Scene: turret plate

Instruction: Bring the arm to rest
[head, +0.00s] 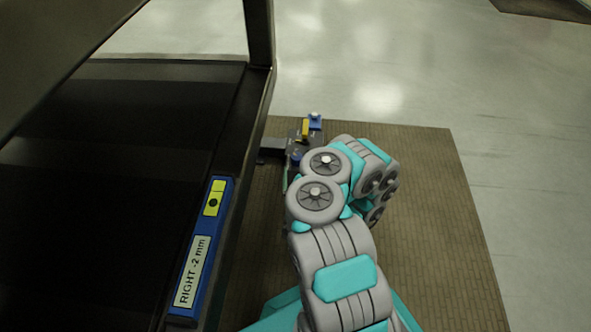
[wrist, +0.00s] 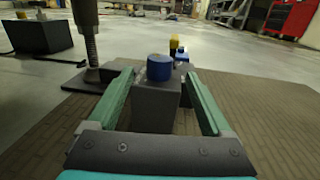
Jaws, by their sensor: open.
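My arm (head: 343,255), grey and teal, reaches forward in the head view and hides most of my gripper. In the wrist view my gripper (wrist: 157,78) is open, with its two green fingers spread apart. A dark grey block with a round blue knob (wrist: 160,67) shows in the gap between the fingers. I see no contact with either finger, and cannot tell whether it stands between the fingertips or just beyond them.
A dark frame (head: 258,100) stands at left, with a blue gauge marked "RIGHT -2 mm" (head: 200,250) on its edge. The brown mat (head: 440,230) is clear at right.

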